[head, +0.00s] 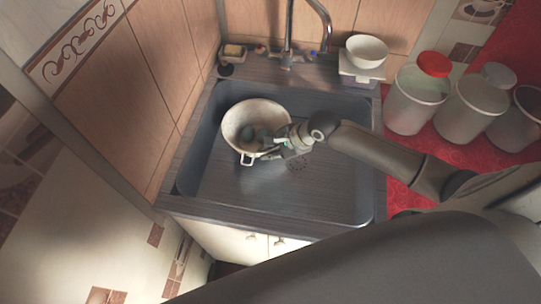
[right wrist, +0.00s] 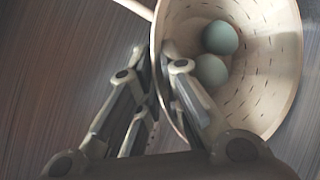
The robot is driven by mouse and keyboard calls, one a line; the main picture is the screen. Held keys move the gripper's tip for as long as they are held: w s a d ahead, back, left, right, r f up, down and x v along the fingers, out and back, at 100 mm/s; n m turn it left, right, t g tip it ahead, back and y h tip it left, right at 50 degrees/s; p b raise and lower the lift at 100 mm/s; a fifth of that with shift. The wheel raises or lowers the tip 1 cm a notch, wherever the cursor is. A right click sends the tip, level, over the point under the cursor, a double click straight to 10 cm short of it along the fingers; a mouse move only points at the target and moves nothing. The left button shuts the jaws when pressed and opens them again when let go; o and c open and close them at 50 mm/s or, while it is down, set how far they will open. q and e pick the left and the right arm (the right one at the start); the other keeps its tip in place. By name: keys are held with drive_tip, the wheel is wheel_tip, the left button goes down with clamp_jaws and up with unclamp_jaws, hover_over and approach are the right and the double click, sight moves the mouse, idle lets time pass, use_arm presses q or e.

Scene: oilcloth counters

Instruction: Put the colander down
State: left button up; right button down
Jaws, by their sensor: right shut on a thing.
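The cream colander (head: 240,118) is in the left part of the dark sink (head: 335,203), its opening facing up towards the camera. In the right wrist view, the colander (right wrist: 278,60) has slotted walls and holds two pale blue-green eggs (right wrist: 220,37). My right gripper (head: 268,148) is at the colander's right side. In the right wrist view, my right gripper (right wrist: 155,75) is shut on the colander's rim, one finger inside and one outside. I cannot tell whether the colander's base touches the sink floor. My left gripper is not in view.
A faucet (head: 288,35) rises behind the sink. A white bowl (head: 367,50) stands on a box at the back right. Several jars (head: 415,103) stand on the red oilcloth at right. The sink's right half is clear except beneath my arm.

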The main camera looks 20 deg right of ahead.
drive_tip(key=shift+w+f, duration=0.1)
drive_tip(key=shift+f, duration=1.45)
drive_tip(key=c, duration=1.6)
unclamp_jaws()
drive_tip(key=shift+f, duration=0.1)
drive_tip(key=shift+o, duration=0.2)
drive_tip(key=v, duration=1.2)
drive_tip(key=shift+p, duration=0.4)
